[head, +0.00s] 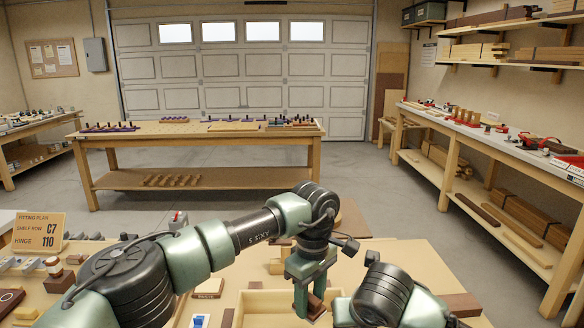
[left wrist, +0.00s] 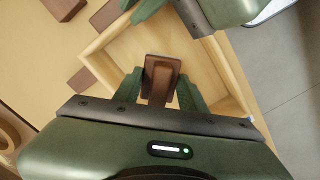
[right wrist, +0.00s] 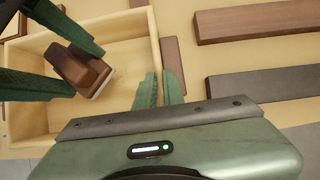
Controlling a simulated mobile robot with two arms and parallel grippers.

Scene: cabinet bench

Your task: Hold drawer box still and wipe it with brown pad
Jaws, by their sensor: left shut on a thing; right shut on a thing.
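The drawer box (right wrist: 28,117) is an open pale wooden tray on the bench. It also shows in the left wrist view (left wrist: 236,65) and, partly hidden by my arms, in the head view (head: 252,302). My left gripper (left wrist: 162,92) is shut on the brown pad (left wrist: 160,72), a dark brown block with a raised grip. The pad (right wrist: 80,68) is inside the box, low over its floor; I cannot tell whether it touches. My right gripper (right wrist: 159,88) is shut on the box's side wall, one finger on each side. Its fingertips are hidden in the head view.
Dark brown and grey boards (right wrist: 260,20) lie on the bench beside the box. Small brown blocks (left wrist: 62,8) lie near its other side. A sign (head: 38,232) and grey fittings stand at the bench's left. Other benches stand farther back, with open floor between.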

